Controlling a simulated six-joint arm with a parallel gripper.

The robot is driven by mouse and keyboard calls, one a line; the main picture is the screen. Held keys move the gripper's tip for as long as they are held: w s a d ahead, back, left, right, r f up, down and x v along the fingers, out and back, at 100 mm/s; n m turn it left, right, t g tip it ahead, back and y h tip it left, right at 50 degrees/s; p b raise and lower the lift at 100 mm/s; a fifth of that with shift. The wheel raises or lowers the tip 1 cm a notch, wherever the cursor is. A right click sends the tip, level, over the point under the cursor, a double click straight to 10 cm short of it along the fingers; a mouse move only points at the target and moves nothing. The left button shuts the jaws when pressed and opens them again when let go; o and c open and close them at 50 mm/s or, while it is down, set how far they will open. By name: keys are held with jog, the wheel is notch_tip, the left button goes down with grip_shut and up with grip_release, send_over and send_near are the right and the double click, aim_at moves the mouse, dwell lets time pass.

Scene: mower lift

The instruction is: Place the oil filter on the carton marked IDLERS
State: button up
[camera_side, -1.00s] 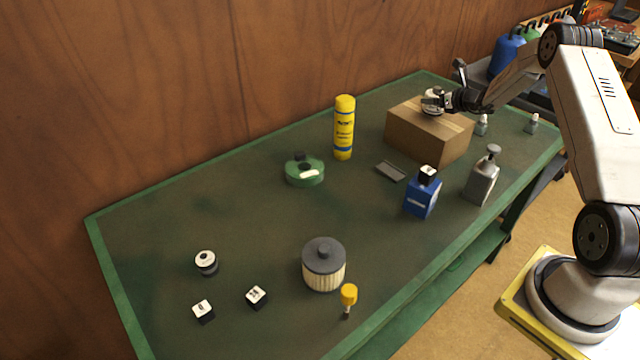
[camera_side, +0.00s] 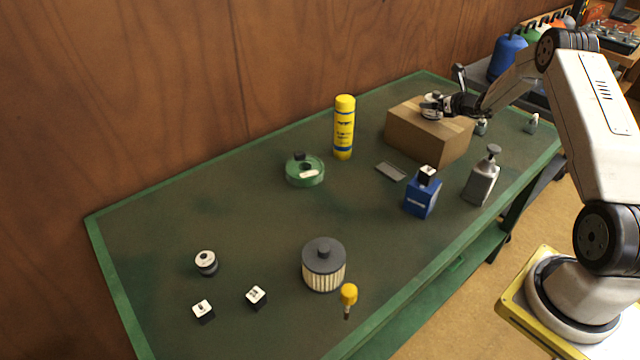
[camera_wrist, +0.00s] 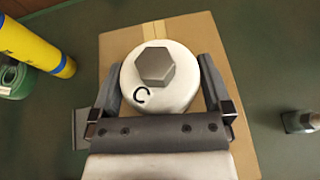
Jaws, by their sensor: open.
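A white round canister with a grey hex top, which looks like the oil filter (camera_wrist: 178,92), stands upright on the brown cardboard carton (camera_side: 420,138); it also shows in the side view (camera_side: 431,112). The carton's top also shows in the wrist view (camera_wrist: 118,52). A black letter C is on the filter's top. My gripper (camera_wrist: 160,88) is open, with one finger on each side of the filter and a gap showing at the sides. No IDLERS marking is readable on the carton.
A yellow spray can (camera_side: 344,128) and a green round container (camera_side: 305,171) stand left of the carton. A blue bottle (camera_side: 422,196) and a grey bottle (camera_side: 482,178) stand in front.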

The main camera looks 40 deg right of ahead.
jog(key=shift+r, duration=0.15)
jog(key=v, duration=1.2)
dwell(0.6)
jog(key=a+n+g+y, duration=0.65)
jog(key=a+n, duration=0.95)
jog(key=a, duration=1)
jog(key=s+a+r+n+g+h, duration=0.1)
jog(key=s+a+n+g+h, duration=0.3)
jog(key=s+a+n, duration=1)
jog(key=n+h, duration=0.1)
jog(key=n, duration=0.6)
jog(key=shift+a+r, duration=0.3)
jog(key=shift+a, duration=0.1)
